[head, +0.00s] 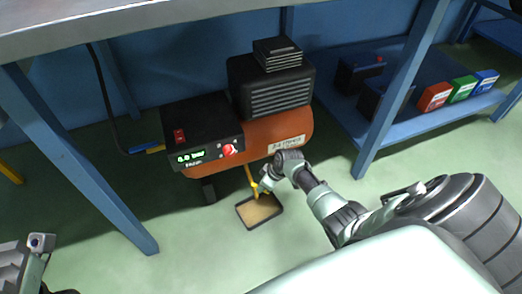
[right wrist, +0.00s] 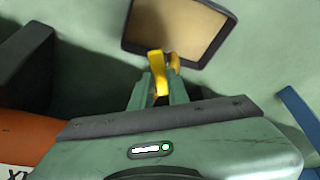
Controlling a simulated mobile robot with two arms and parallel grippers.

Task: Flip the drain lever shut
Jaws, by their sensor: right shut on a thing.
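The yellow drain lever (head: 256,190) hangs below the orange air compressor (head: 275,136), just above a shallow tray (head: 262,210). In the right wrist view the lever (right wrist: 156,62) stands up between my fingers. My right gripper (head: 263,186) reaches in from the right and is shut on the lever. The fingers (right wrist: 158,92) partly hide its base and the valve behind it.
The compressor panel has a green display (head: 190,156) and a red knob (head: 229,150). Blue bench legs (head: 90,165) stand left and right. A low shelf (head: 400,127) holds coloured boxes (head: 434,96). Floor in front is clear.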

